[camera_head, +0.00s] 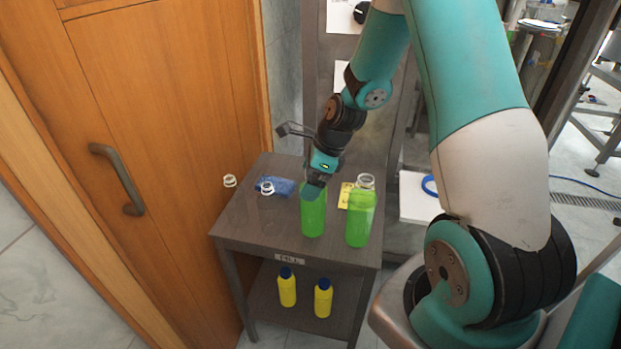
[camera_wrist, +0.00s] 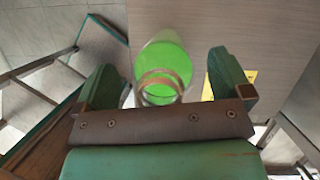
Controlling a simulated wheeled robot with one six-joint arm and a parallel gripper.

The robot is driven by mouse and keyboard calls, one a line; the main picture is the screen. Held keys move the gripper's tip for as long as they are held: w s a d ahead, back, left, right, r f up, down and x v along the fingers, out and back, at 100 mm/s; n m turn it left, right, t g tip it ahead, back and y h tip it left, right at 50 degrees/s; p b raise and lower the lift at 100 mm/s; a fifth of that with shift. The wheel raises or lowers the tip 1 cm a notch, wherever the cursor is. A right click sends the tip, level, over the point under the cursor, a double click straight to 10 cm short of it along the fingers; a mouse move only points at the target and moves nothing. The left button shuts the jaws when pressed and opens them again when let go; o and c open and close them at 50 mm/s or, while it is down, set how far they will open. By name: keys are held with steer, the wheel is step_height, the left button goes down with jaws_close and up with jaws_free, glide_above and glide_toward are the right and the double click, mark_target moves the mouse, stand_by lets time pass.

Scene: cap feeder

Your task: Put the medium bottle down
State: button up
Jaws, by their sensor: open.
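A bottle of green liquid (camera_head: 313,214) stands upright on the grey table, toward its front. I take it for the medium bottle. My gripper (camera_head: 317,186) is over its top and hides its neck in the head view. In the wrist view, my gripper (camera_wrist: 165,82) has its two fingers spread wide. The open mouth and green body of the bottle (camera_wrist: 168,60) show between them, with gaps on both sides. The bottle looks upright, and its base seems to rest on the table.
A second green bottle (camera_head: 360,218) stands close on the right. Clear bottles (camera_head: 268,188) and a blue item (camera_head: 283,187) are at the left of the table (camera_head: 262,238). A yellow card (camera_head: 345,195) lies behind. Yellow bottles (camera_head: 287,290) stand on the lower shelf. A wooden door (camera_head: 150,110) is left.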

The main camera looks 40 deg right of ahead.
steer(key=v, duration=1.2)
steer(key=s+a+r+n+g, duration=0.1)
steer(key=s+a+r+n, duration=0.2)
steer(key=a+n, duration=0.6)
steer(key=s+a+r+n, duration=0.3)
steer(key=s+a+n, duration=0.1)
steer(key=a+n, duration=0.45)
steer(key=s+a+r+n+g, duration=0.1)
steer(key=s+a+r+n, duration=0.1)
steer(key=s+a+n, duration=0.6)
steer(key=s+n, duration=0.4)
steer(key=n, duration=0.4)
steer(key=shift+r+g+y, duration=0.25)
steer(key=shift+g+y, duration=0.15)
steer(key=shift+w+a, duration=0.1)
steer(key=shift+a, duration=0.05)
